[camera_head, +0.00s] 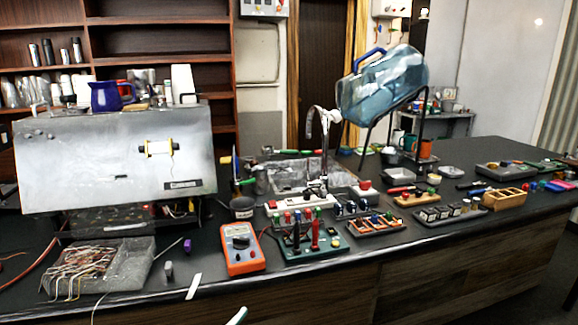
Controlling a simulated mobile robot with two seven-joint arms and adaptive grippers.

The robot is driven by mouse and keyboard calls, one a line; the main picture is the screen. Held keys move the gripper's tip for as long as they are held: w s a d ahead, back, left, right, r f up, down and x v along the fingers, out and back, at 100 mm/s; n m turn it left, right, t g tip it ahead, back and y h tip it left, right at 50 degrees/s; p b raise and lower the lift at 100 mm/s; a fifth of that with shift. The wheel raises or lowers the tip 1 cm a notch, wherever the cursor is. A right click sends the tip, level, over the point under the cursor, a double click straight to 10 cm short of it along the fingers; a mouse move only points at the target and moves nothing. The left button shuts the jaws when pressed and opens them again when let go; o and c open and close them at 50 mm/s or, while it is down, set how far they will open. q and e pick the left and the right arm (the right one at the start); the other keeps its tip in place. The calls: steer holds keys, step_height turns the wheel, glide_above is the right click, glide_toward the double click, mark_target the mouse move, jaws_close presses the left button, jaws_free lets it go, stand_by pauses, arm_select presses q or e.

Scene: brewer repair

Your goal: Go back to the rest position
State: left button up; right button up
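A green-based rack (305,246) with red and dark upright handles stands beside the multimeter.
A tilted blue water jug (384,86) rests on a black stand behind the sink faucet (322,122). Several small part trays, including a wooden one (505,198), cover the counter's right half. A blue pitcher (107,96) stands on the brewer. The counter's front edge is mostly clear.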

arm_select(q)
steer(key=s+a+f+n+g+y, duration=0.1)
steer(key=s+a+f, duration=0.3)
steer(key=f, duration=0.5)
steer(key=s+a+f+n+g+y, duration=0.2)
steer(key=s+a+f+g+y, duration=0.1)
steer(key=s+f, duration=0.5)
steer(key=s+a+f+n+g+y, duration=0.2)
steer(key=s+a+f, duration=0.3)
steer(key=f, duration=0.5)
steer(key=shift+s+a+g+y, duration=0.4)
steer(key=shift+a+g+y, duration=0.1)
steer(key=shift+y, duration=0.2)
